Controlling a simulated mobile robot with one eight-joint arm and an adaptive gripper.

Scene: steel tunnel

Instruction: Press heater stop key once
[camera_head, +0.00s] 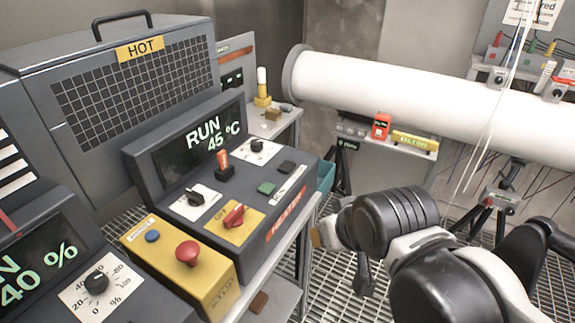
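The heater console (215,165) is a dark sloped box with a red HEATER label (287,215) on its front edge. Its display (205,140) reads RUN 45 °C. On its right side are a green key (266,188) and a black key (287,167); the small print by them is too small to read, so I cannot tell which is the stop key. My gripper (332,238) is to the right of the console, apart from it and both keys. My wrist mostly hides the fingers, so their opening is unclear.
In front of the console is a yellow box (160,262) with a red mushroom button (187,252) and a blue button (152,236). A red switch (234,215), a dark knob (195,197) and an upright orange-topped lever (224,165) stand near the keys. A white pipe (400,95) runs behind.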

